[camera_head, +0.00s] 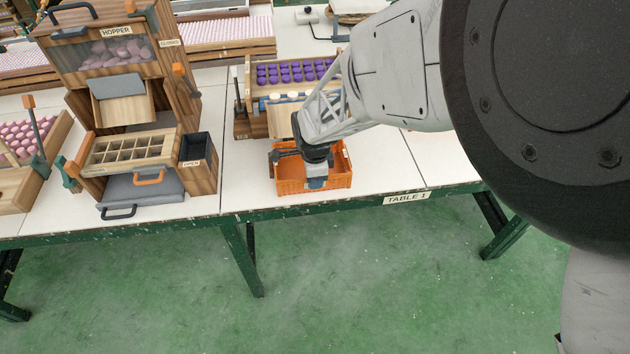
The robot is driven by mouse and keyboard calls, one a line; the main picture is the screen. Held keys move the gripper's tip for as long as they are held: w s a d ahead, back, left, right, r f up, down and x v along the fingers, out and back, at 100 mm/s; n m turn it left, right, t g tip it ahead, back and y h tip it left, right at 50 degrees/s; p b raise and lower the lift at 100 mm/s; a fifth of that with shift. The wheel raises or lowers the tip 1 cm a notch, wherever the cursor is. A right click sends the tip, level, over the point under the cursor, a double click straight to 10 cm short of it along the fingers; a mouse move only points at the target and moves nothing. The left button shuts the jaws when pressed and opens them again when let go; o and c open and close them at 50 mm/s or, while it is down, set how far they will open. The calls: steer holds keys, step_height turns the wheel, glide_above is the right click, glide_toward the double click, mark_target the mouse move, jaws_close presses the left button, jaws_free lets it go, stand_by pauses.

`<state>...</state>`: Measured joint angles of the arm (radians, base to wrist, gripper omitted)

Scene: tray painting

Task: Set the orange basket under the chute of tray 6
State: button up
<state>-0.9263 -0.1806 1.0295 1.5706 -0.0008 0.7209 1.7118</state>
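The orange basket (341,178) stands on the white table near its front edge, in front of a wooden tray (247,72) holding rows of purple pieces. A pale sloping board (284,122), which looks like that tray's chute, comes down toward the basket's back side. My gripper (316,182) points down at the basket and overlaps its middle and near wall. The gripper and wrist hide part of the basket and the chute's lower end. I cannot tell whether the fingers grip the wall or how wide they are. The small label on the tray's stand is not readable.
A wooden hopper (182,97) with pink pieces stands to the left, with a divided tray (128,152) and a dark open bin (195,150) before it. Another pink tray (54,138) is at far left. Bare table (392,172) lies right of the basket.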

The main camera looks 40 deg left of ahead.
step_height(320, 180, up, 10)
steer(key=shift+f, duration=0.1)
stand_by(0.4)
stand_by(0.5)
steer(key=shift+w+d, duration=0.1)
steer(key=w+d+r+n, duration=0.1)
steer(key=w+d+r, duration=0.1)
steer(key=d+r, duration=0.6)
steer(key=w+d+r+n+t, duration=0.1)
steer(key=d+r+n, duration=0.15)
steer(key=d, duration=0.95)
steer(key=w+d+r+n, duration=0.1)
steer(key=w+d+r, duration=0.1)
steer(key=d+r, duration=0.6)
steer(key=s+d+r+n, duration=0.1)
steer(key=s+d, duration=0.4)
steer(key=d, duration=0.3)
steer(key=s+d+n+t, duration=0.1)
steer(key=s+d+n, duration=0.1)
steer(key=s+d, duration=0.3)
steer(key=s+d+r+n, duration=0.1)
steer(key=s+d, duration=0.5)
steer(key=d, duration=0.7)
steer(key=shift+r+t, duration=0.3)
steer(key=shift+o, duration=0.5)
